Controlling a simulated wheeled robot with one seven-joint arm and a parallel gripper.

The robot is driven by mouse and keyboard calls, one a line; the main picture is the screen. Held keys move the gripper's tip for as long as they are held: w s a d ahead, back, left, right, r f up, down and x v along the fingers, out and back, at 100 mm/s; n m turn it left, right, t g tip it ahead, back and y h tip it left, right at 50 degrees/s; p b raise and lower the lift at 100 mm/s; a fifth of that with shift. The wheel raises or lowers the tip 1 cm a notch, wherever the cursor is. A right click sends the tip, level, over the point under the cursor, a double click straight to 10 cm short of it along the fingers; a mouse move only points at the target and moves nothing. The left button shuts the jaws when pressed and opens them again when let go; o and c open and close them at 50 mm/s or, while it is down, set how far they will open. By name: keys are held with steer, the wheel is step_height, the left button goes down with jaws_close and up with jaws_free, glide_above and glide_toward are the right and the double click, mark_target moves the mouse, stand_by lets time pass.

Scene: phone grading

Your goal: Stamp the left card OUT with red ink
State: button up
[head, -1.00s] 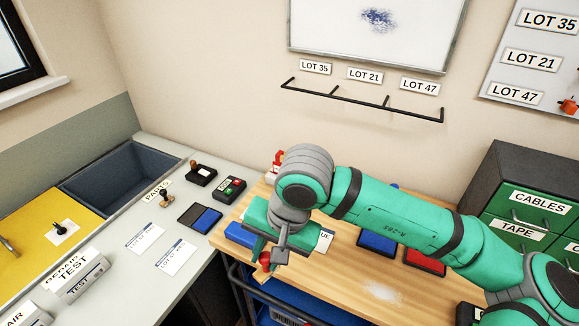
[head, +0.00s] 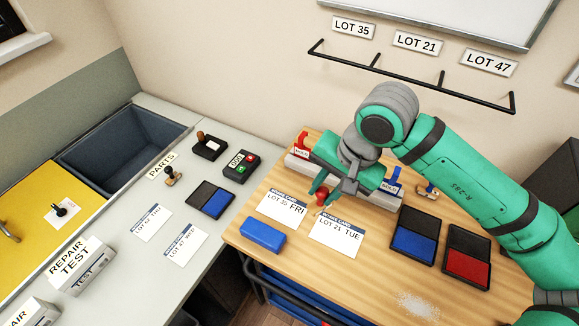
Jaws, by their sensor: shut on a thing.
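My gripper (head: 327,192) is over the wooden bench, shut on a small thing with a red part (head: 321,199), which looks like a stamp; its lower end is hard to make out. It is at the upper edges of the two cards, and its height above them is unclear. The left card (head: 280,212) reads LOT 35 FRI. The right card (head: 335,237) reads LOT 21 TUE. No stamped mark is readable on either. The red ink pad (head: 467,262) lies open at the right, beside the blue ink pad (head: 413,243).
A blue block (head: 262,235) lies at the bench's front left. Behind my gripper are a red-handled device (head: 301,150), a blue-handled one (head: 392,183) and a wood-handled stamp (head: 427,190). The grey counter at left holds more cards (head: 184,243) and a pad (head: 210,200).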

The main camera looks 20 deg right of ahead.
steer(key=w+a+n+g, duration=0.1)
steer(key=w+a+n, duration=0.3)
steer(key=w+a, duration=0.2)
steer(key=shift+n+y, duration=0.4)
steer(key=shift+n, duration=0.1)
steer(key=shift+d+x, duration=0.2)
steer(key=shift+x, duration=1.6)
steer(key=shift+d+x, duration=0.15)
steer(key=shift+x, duration=1.6)
steer(key=shift+w+f, duration=0.1)
steer(key=shift+f, duration=0.55)
step_height(320, 180, up, 7)
